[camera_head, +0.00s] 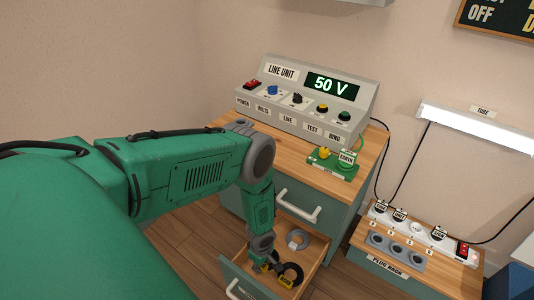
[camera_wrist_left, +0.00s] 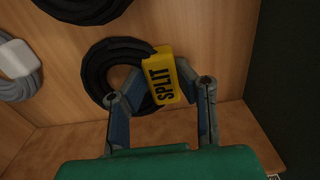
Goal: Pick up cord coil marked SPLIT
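The SPLIT coil is a black cord coil (camera_wrist_left: 104,72) with a yellow tag (camera_wrist_left: 160,78) lettered SPLIT, lying in a wooden drawer. My left gripper (camera_wrist_left: 159,70) is over it, with one finger on each side of the tag. The fingers stand apart; the left fingertip overlaps the coil and the right one is close beside the tag. I cannot tell whether either touches. In the head view my left gripper (camera_head: 262,262) reaches down into the open drawer and partly hides the coil. My right gripper is not in view.
Another black coil (camera_head: 293,272) and a grey coil (camera_head: 297,240) with a white tag share the drawer. The drawer walls are close to my left gripper. The line unit (camera_head: 310,95) stands on the cabinet above, and a plug rack (camera_head: 410,245) is at right.

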